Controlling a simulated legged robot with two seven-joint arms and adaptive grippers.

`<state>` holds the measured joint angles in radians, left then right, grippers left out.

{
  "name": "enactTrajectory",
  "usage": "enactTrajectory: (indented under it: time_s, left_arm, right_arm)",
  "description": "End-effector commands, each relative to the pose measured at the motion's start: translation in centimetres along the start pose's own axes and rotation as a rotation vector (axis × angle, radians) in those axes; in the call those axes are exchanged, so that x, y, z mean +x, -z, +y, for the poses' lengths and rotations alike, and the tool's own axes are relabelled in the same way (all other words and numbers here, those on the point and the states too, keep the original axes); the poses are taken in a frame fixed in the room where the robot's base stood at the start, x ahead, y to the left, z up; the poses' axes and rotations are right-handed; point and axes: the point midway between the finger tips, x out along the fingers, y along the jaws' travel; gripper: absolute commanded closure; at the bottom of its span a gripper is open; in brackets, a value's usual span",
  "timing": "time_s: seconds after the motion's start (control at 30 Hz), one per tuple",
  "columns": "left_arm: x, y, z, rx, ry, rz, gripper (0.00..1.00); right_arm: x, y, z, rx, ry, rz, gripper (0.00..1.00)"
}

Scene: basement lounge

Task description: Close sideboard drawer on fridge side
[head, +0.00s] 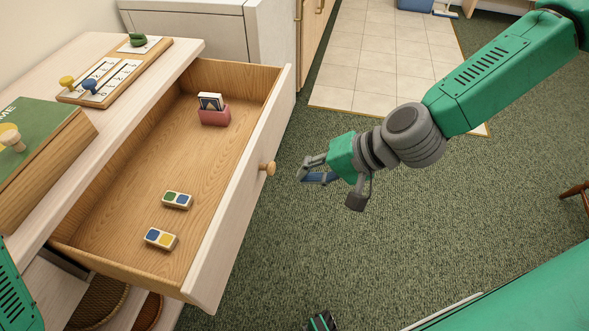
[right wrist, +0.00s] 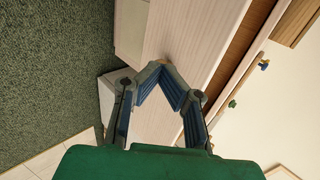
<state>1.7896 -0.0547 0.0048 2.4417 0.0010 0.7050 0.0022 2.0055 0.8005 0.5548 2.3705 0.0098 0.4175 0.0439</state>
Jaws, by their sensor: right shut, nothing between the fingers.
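The sideboard drawer (head: 250,185) is pulled far out, with its pale front panel facing right and a round wooden knob (head: 268,168) on it. The drawer front also shows in the right wrist view (right wrist: 190,45). My right gripper (head: 303,174) is to the right of the knob, pointing at the drawer front with a small gap in the head view. Its fingers are shut and empty. My left gripper is not in view.
The drawer holds a red card holder (head: 214,117) and two domino-like blocks (head: 177,200). A game board (head: 115,72) and a green box (head: 40,150) lie on the sideboard top. A white appliance (head: 190,25) stands behind.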

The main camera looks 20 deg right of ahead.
Motion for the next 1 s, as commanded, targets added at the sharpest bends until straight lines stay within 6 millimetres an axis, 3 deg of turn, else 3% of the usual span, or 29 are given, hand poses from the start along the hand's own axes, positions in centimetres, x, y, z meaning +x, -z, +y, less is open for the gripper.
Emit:
enactTrajectory:
  time_s: [0.2, 0.4, 0.7, 1.0]
  left_arm:
    - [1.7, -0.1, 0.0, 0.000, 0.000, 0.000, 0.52]
    - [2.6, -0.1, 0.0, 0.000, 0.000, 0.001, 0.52]
    - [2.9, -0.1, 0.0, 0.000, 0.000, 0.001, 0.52]
    - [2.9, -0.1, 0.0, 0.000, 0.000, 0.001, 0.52]
  right_arm:
    - [5.0, 0.2, 0.7, 0.003, -0.001, -0.005, 1.00]
    - [8.6, 0.2, -0.1, -0.002, 0.003, -0.002, 1.00]
    - [10.7, 0.1, -2.3, 0.000, 0.001, -0.001, 1.00]
    - [10.7, 0.2, -2.4, 0.002, 0.002, -0.002, 1.00]
